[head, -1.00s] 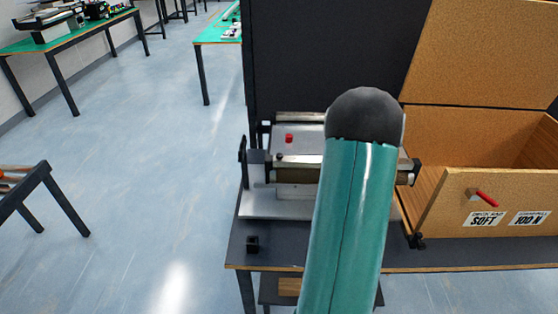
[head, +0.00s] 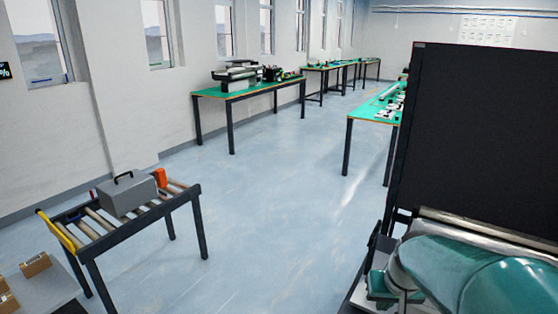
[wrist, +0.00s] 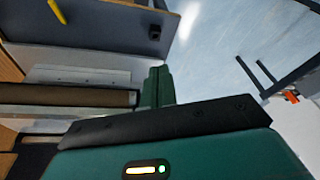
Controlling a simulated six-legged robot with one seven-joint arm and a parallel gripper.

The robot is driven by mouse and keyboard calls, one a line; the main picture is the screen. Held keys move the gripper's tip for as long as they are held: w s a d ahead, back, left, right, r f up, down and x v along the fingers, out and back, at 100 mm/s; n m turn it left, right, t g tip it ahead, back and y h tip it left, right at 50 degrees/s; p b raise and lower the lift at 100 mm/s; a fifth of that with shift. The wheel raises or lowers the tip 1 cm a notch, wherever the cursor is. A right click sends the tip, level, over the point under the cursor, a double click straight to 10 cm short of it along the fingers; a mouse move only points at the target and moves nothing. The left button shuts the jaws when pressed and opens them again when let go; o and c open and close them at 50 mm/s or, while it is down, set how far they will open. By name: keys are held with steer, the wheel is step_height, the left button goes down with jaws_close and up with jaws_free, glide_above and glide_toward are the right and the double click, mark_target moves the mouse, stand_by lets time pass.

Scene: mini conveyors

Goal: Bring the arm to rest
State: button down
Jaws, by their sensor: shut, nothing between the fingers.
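My arm (head: 470,275), teal with a pale joint, is folded low at the right edge of the head view, in front of a black panel. My gripper (wrist: 157,84) shows in the wrist view as teal fingers held together beyond a black bar, with nothing between them. It appears just beside the end of a mini conveyor with a brown belt (wrist: 65,96); I cannot tell whether they touch.
The tall black panel (head: 475,145) stands close at the right. A roller table (head: 122,233) with a grey case (head: 128,194) and an orange block (head: 160,177) is at the left. Green-topped benches (head: 248,86) stand farther back. The floor (head: 270,200) between is clear.

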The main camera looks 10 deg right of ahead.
steer(key=s+a+r+n+t, duration=0.1)
steer(key=s+a+r, duration=0.2)
steer(key=a, duration=0.5)
steer(key=s+a+r+n+t, duration=0.1)
steer(key=s+a+r, duration=0.3)
steer(key=a, duration=0.5)
step_height(320, 180, up, 2)
steer(key=shift+s+r+n+y, duration=0.2)
steer(key=shift+n+y, duration=0.1)
steer(key=shift+n, duration=0.5)
steer(key=shift+d, duration=0.25)
